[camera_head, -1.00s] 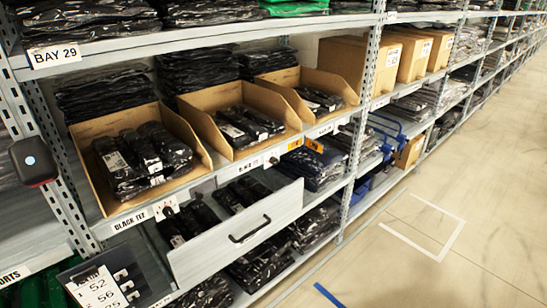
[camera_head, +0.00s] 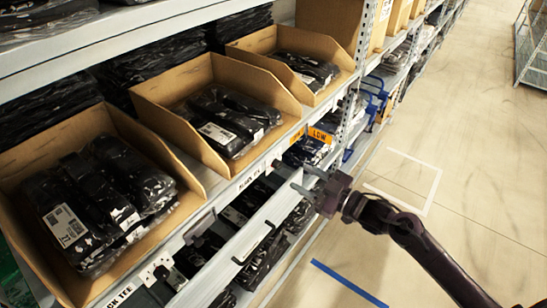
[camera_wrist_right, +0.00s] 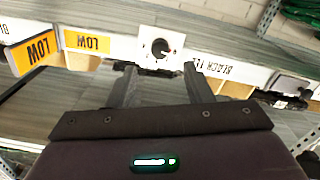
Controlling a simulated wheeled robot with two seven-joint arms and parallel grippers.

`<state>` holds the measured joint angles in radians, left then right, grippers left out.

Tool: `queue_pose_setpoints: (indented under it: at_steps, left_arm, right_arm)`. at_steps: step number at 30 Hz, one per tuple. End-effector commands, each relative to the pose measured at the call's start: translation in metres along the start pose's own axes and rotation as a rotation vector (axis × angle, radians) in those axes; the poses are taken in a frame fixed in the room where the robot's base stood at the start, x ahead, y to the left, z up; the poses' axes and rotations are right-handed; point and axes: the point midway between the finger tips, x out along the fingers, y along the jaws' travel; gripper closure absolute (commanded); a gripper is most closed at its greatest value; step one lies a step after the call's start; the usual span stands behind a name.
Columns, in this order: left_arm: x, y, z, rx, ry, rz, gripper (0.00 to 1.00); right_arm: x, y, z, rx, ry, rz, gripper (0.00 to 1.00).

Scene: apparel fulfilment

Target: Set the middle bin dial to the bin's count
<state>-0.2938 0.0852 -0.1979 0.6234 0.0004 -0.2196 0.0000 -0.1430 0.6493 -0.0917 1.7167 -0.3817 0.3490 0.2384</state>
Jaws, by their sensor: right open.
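The middle bin (camera_head: 146,93) is an open cardboard bin holding dark plastic-wrapped packs (camera_head: 228,125). About three show side by side; any beneath are hidden. Its dial (camera_wrist_right: 160,47) is a white square plate with a round dark knob on the shelf-edge rail, clear in the right wrist view. A light pointer mark shows on the knob, but its numbers are too small to read. My right gripper (camera_head: 300,180) is open and empty in front of the rail. In the right wrist view its fingers (camera_wrist_right: 160,84) sit either side below the dial, apart from it. My left gripper is out of view.
Yellow LOW tags (camera_head: 320,135) (camera_wrist_right: 87,42) are on the rail beside the dial; one sticks out. A pale drawer front with a black handle (camera_head: 254,243) lies below. Another dial (camera_head: 157,271) is at the left bin. The aisle floor (camera_head: 460,150) is clear.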

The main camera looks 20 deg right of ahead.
Motion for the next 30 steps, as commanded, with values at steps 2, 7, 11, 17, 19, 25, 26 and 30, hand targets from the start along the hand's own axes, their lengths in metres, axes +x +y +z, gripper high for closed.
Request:
queue_pose_setpoints:
  at_steps: [2,7,11,17,19,25,26,30]
  left_arm:
    - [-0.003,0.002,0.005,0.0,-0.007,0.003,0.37]
    - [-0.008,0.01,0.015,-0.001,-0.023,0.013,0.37]
    - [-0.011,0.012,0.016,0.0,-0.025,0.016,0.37]
    - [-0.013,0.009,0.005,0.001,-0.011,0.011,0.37]
    - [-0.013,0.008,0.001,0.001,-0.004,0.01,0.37]
    - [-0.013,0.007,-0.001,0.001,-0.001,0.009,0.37]
    - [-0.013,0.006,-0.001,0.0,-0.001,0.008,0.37]
    - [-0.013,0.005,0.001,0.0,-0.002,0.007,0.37]
  right_arm:
    - [0.009,0.001,-0.001,0.002,0.001,0.002,0.54]
    - [0.037,0.002,-0.002,0.002,0.001,0.004,0.54]
    - [0.056,0.002,-0.001,0.002,-0.001,0.004,0.54]
    - [0.072,0.001,0.001,0.002,-0.002,0.003,0.54]
    - [0.073,0.001,0.001,0.002,-0.003,0.003,0.54]
    - [0.073,0.0,0.002,0.002,-0.004,0.003,0.54]
    - [0.073,0.0,0.002,0.002,-0.004,0.003,0.57]
    - [0.073,0.0,0.002,0.001,-0.004,0.003,0.75]
